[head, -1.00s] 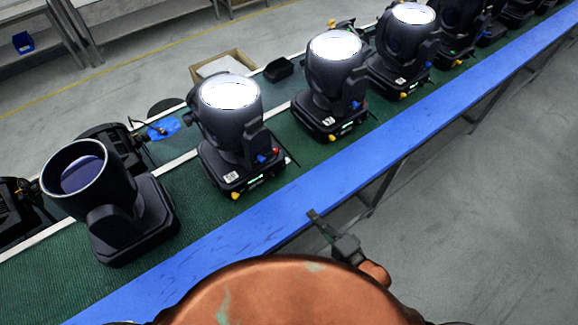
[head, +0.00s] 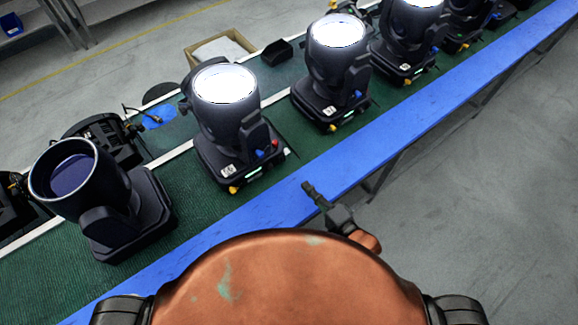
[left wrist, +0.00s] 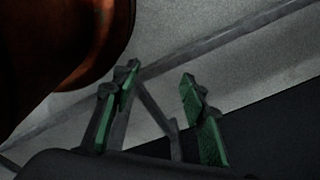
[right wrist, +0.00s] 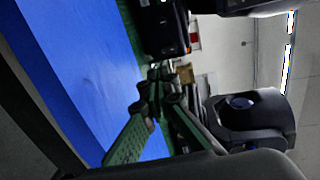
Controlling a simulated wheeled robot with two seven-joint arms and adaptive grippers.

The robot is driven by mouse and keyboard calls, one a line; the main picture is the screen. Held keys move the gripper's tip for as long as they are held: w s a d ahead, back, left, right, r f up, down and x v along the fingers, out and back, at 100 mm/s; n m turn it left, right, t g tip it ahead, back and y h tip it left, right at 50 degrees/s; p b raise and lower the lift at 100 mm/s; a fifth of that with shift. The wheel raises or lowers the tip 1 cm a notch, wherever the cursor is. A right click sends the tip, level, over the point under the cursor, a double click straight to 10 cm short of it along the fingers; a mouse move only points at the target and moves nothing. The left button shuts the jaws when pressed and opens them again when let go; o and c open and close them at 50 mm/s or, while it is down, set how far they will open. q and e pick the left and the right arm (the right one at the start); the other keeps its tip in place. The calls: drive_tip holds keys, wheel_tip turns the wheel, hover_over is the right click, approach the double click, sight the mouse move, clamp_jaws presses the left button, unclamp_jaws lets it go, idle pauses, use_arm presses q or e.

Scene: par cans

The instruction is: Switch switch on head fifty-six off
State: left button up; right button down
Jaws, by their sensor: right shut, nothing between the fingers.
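A row of black moving heads stands on a green belt. The closest lit head (head: 226,118) has a white label, a small green display (head: 254,171), and blue (head: 260,155), red (head: 274,143) and yellow (head: 233,189) parts low on its base. Left of it is an unlit head (head: 100,200). I cannot read the number fifty-six or make out a switch. My right gripper (head: 308,188) is shut and empty, over the blue edge strip, apart from the heads. It also shows in the right wrist view (right wrist: 157,85). My left gripper (left wrist: 160,80) is open and empty.
Further lit heads (head: 333,75) run along the belt to the upper right. A blue strip (head: 400,145) edges the belt on my side. A cardboard box (head: 221,48) and a black tray (head: 276,54) lie behind. Grey floor at the right is free.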

approach(283, 159)
drive_tip(key=shift+w+a+f, duration=0.35)
drive_tip(key=shift+w+f, duration=0.15)
drive_tip(key=shift+f, duration=0.3)
drive_tip(key=p+x, duration=0.1)
drive_tip(key=x, duration=0.3)
use_arm(q)
drive_tip(key=shift+w+r, duration=0.55)
drive_tip(key=shift+r, duration=0.05)
use_arm(e)
drive_tip(key=shift+w+a+f, duration=0.25)
drive_tip(key=shift+w+a, duration=0.15)
drive_tip(key=shift+w, duration=0.1)
